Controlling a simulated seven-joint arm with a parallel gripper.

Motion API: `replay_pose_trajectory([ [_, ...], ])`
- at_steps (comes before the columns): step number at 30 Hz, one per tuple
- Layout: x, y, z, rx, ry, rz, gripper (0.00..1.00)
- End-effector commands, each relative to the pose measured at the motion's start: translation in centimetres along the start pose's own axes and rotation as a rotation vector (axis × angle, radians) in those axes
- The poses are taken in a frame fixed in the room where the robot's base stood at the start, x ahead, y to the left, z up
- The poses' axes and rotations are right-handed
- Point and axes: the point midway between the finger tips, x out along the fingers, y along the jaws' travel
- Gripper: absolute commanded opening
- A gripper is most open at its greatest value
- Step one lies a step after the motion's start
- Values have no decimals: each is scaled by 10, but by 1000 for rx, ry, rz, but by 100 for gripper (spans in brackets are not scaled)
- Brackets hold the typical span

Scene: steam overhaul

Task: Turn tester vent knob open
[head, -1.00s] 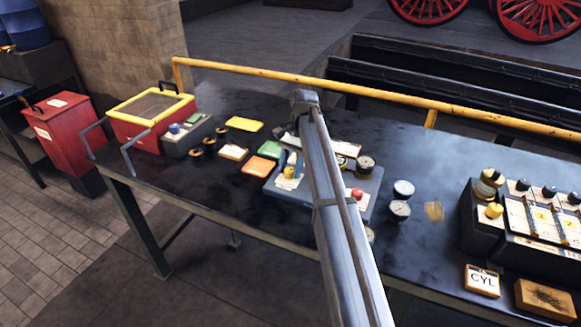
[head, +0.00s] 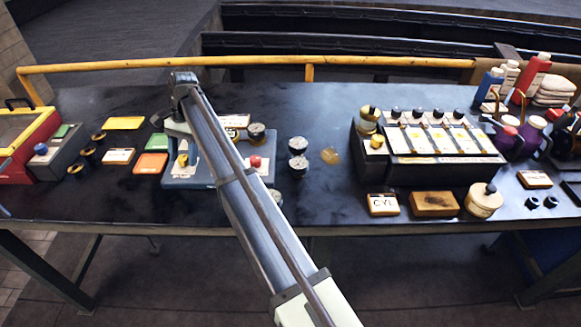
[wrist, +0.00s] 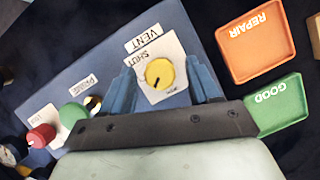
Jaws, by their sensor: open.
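The tester (head: 205,181) is a blue-grey box on the bench, partly hidden behind my arm in the head view. Its yellow vent knob (wrist: 160,73) sits on a white plate in the wrist view, beside labels reading VENT and SHUT. A dark pointer mark shows on the knob's lower left. My gripper (wrist: 161,66) is open, with one blue finger on each side of the knob. I cannot tell whether either finger touches it. In the head view the yellow knob (head: 183,160) shows small beneath my gripper.
On the tester are a red knob (wrist: 41,136) and a green knob (wrist: 71,115). An orange REPAIR tray (wrist: 256,41) and a green GOOD tray (wrist: 276,106) lie beside it. Round gauges (head: 298,146) stand to the right. A yellow rail (head: 250,61) runs along the back.

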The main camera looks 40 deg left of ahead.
Motion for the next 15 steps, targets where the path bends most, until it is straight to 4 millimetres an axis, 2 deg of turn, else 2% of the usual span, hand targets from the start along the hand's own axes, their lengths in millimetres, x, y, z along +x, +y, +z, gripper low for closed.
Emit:
replay_pose_trajectory([
  [14,1,5,2,401,-1,-167,61],
  [15,-6,4,0,411,-1,-172,61],
])
